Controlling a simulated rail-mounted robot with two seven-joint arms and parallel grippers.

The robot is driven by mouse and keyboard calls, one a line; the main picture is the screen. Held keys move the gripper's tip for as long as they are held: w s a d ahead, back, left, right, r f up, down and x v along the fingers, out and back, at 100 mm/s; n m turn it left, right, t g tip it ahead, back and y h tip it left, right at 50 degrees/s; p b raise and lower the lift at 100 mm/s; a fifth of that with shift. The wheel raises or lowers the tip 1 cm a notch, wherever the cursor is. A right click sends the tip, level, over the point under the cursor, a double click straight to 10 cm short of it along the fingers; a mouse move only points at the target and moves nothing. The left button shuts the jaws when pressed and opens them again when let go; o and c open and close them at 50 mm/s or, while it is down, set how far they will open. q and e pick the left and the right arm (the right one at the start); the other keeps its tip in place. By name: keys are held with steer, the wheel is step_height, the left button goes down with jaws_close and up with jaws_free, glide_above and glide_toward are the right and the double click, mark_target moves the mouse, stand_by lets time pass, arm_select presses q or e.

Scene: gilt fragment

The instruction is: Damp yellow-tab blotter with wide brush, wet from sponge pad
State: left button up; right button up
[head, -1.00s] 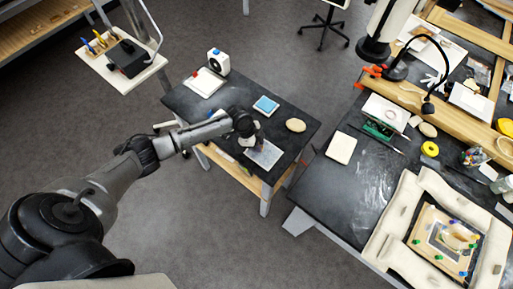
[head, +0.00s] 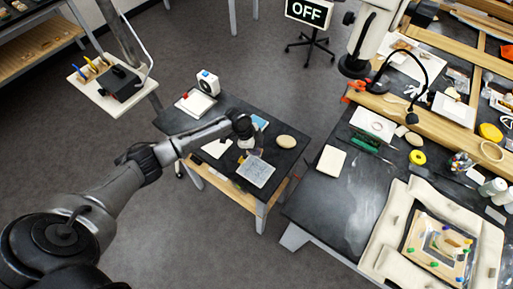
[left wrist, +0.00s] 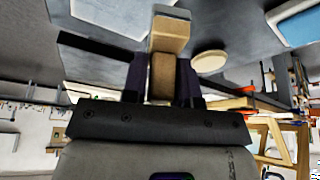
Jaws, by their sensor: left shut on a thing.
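My left gripper (head: 246,140) is shut on the wide brush (left wrist: 165,70), whose pale wooden body shows between the dark fingers in the left wrist view. The gripper is over the small black table, between the blue pad and a speckled grey-blue sheet. The blue pad (head: 261,122), probably the sponge pad, is partly hidden by my gripper; it also shows at top right in the left wrist view (left wrist: 300,24). The speckled sheet (head: 256,173) lies near the table's front edge. A plain white sheet (head: 215,148) lies left of it. I cannot make out which bears a yellow tab. My right gripper is not in view.
A tan oval piece (head: 287,142) lies at the small table's right. A white device (head: 207,83) stands at its back left. The big bench (head: 325,207) at right holds a padded frame, tools and a lamp. A gap of floor separates the tables.

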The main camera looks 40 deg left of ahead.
arm_select(q)
steer(key=shift+r+p, duration=1.25)
steer(key=shift+r, duration=0.45)
steer(key=shift+r, duration=0.1)
